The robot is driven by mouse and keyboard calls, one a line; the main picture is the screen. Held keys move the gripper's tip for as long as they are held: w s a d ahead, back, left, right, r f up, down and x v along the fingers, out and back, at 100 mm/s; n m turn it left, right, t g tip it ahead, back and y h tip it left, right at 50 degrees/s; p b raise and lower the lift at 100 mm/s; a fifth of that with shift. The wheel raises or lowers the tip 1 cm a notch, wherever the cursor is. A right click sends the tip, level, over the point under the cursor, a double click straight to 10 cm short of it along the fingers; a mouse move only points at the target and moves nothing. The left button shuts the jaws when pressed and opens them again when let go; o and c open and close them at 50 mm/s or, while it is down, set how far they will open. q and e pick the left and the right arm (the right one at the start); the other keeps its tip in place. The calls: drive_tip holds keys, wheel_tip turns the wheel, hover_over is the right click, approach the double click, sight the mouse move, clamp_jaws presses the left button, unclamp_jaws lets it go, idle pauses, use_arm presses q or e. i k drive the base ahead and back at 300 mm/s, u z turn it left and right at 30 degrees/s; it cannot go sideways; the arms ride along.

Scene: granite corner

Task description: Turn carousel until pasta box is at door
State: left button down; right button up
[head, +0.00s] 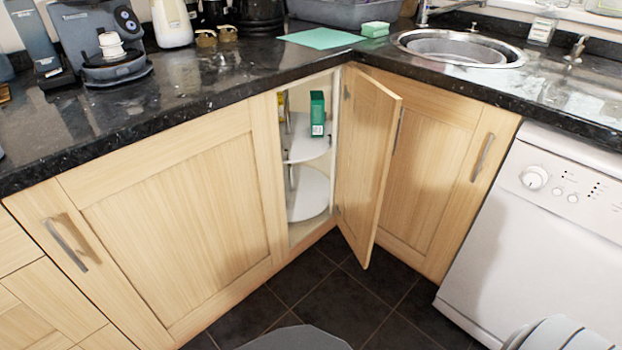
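The corner cabinet door (367,165) stands open, swung out to the right. Inside is a two-tier white carousel, with an upper shelf (306,150) and a lower shelf (308,200). A green box (317,113) stands upright on the upper shelf, near the opening. Its label is too small to tell whether it is the pasta box. A yellow item (281,104) shows partly at the left edge of the opening, mostly hidden by the cabinet front. The visible part of the lower shelf is bare.
The dark granite counter (200,85) overhangs the cabinet opening. A coffee machine (100,45), a green cloth (320,38) and a sink (455,48) are on it. A white dishwasher (545,225) stands at the right. The dark tiled floor (325,275) before the opening is clear.

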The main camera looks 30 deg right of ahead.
sight(308, 189)
drive_tip(key=z, duration=0.9)
drive_tip(key=i, duration=0.6)
drive_tip(key=u, duration=0.05)
